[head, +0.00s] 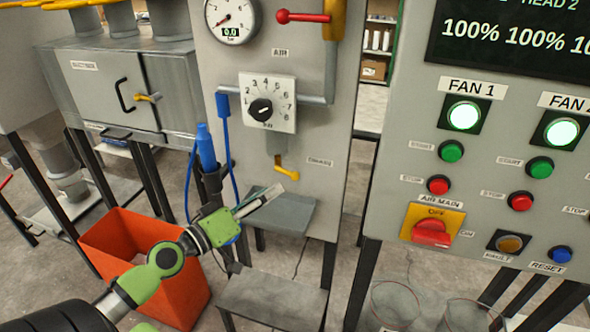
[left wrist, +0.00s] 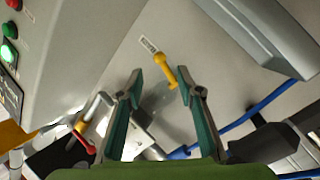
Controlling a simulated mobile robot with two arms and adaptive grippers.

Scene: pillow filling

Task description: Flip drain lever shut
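The drain lever (head: 286,170) is a small yellow handle under the air dial, beside a small label on the grey panel. It slants down to the right in the head view. In the left wrist view the yellow lever (left wrist: 166,70) lies just beyond the fingertips, in line with the gap between them. My left gripper (head: 268,196) is below and left of the lever in the head view. Its fingers (left wrist: 162,84) are apart with nothing between them in the wrist view, and I see no clear contact with the lever. My right gripper is in neither view.
A grey dial plate (head: 268,102) and a red-handled valve (head: 303,17) are above the lever. A blue hose (head: 233,160) hangs at the left. A grey tray (head: 285,213) projects below the lever. A control panel (head: 400,160) stands at the right.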

